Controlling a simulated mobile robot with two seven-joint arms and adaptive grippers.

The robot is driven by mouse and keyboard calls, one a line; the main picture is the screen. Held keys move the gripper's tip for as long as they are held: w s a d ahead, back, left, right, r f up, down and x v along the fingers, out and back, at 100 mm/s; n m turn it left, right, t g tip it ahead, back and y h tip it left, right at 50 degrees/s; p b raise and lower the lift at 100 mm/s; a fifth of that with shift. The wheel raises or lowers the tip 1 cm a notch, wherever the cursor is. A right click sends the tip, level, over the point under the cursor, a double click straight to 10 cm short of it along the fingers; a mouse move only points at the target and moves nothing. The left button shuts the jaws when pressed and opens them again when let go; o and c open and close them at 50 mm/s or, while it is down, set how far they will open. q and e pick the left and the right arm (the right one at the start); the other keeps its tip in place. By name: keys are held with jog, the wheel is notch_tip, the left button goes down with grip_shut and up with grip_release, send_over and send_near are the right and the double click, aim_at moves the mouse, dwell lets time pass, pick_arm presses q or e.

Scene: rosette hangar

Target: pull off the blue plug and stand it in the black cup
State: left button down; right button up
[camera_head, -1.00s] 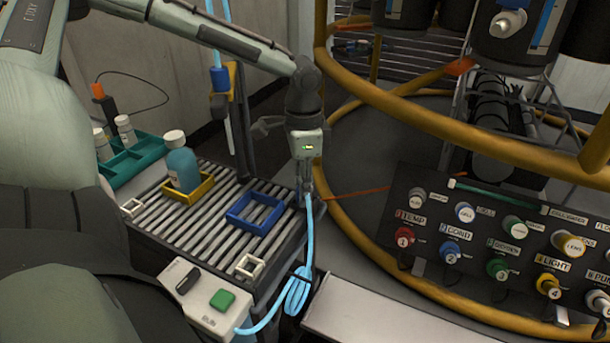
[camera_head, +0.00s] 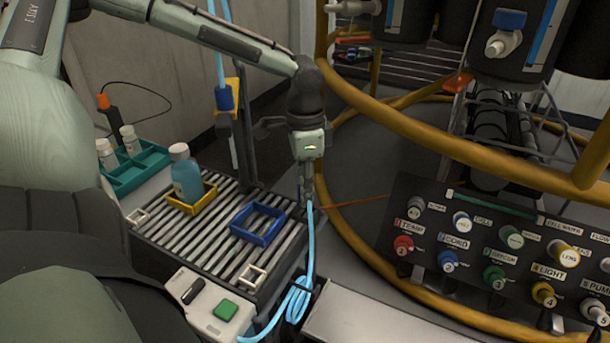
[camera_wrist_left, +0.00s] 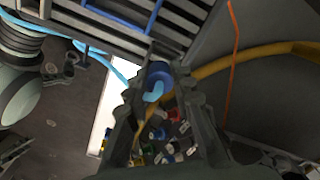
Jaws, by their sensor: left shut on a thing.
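My left gripper (camera_head: 307,192) points down between the slatted table and the orange-yellow ring rail. It is shut on the blue end fitting (camera_wrist_left: 158,74) of a light blue hose, seen between the fingertips in the left wrist view. The hose (camera_head: 310,240) hangs from the gripper to a coil at the table's side. A blue plug (camera_head: 449,260) marked 2 sits in the black panel at right, well apart from the gripper. I cannot tell whether this plug or the held fitting is the task's blue plug. I cannot make out a black cup. My right gripper is not in view.
The slatted table (camera_head: 215,240) holds a blue frame (camera_head: 257,222) and a bottle (camera_head: 186,175) in a yellow frame. A teal rack (camera_head: 135,170) stands behind. The ring rail (camera_head: 440,135) curves between the gripper and the black panel (camera_head: 430,190).

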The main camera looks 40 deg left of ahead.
pick_arm(q)
jog(key=shift+f, duration=0.15)
jog(key=shift+w+f+b, duration=0.1)
jog(key=shift+f+b, duration=0.55)
jog(key=shift+f, duration=0.1)
jog(key=shift+f, duration=0.15)
jog(key=shift+f+b, duration=0.6)
jog(key=shift+f, duration=0.05)
jog(key=shift+f, duration=0.15)
jog(key=shift+r+p, duration=1.75)
jog(key=shift+r, duration=0.2)
jog(key=shift+f, duration=0.1)
